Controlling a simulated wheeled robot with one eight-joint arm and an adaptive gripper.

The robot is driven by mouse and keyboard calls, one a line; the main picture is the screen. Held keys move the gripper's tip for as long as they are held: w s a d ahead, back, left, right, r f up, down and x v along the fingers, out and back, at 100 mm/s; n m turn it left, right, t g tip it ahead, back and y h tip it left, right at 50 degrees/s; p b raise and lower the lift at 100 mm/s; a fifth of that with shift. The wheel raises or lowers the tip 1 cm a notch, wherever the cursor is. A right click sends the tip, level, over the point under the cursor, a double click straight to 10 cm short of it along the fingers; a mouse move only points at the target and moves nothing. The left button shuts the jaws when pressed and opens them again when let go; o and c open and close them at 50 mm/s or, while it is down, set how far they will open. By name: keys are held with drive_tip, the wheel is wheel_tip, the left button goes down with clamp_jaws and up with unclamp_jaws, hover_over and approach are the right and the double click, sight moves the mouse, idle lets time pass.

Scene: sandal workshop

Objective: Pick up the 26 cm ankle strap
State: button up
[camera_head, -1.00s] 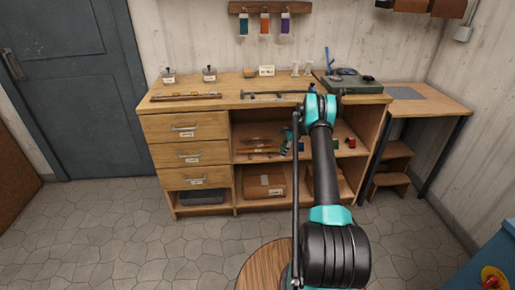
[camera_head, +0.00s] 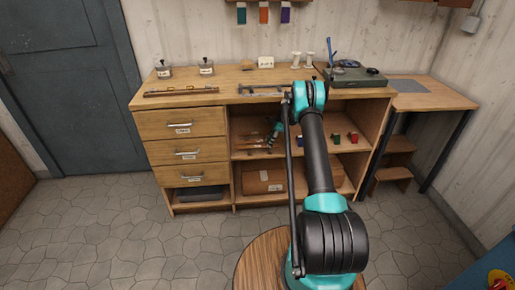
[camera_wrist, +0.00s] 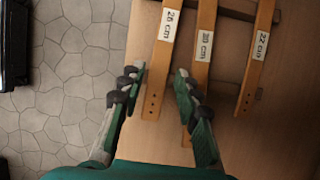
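The left strap (camera_wrist: 155,88) has a label that looks like 26 or 28 cm; I cannot tell the middle digit surely. The middle strap (camera_wrist: 203,75) seems labelled 30 cm, and the right strap (camera_wrist: 252,75) 22 cm. My gripper (camera_wrist: 159,72) is open, its green fingers either side of the left strap's lower end. The right finger overlaps the middle strap's edge. In the head view my gripper (camera_head: 275,129) is at the workbench's upper shelf, partly hiding the straps.
The wooden workbench (camera_head: 180,108) has drawers at left and open shelves at right. Small coloured items (camera_head: 336,138) sit on the shelf to the right of my gripper. A cardboard box (camera_head: 262,181) stands below.

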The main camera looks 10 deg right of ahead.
sight(258, 146)
drive_tip(key=a, duration=0.6)
drive_tip(key=shift+w, duration=0.15)
drive_tip(key=shift+f, duration=0.6)
drive_tip(key=c, duration=0.6)
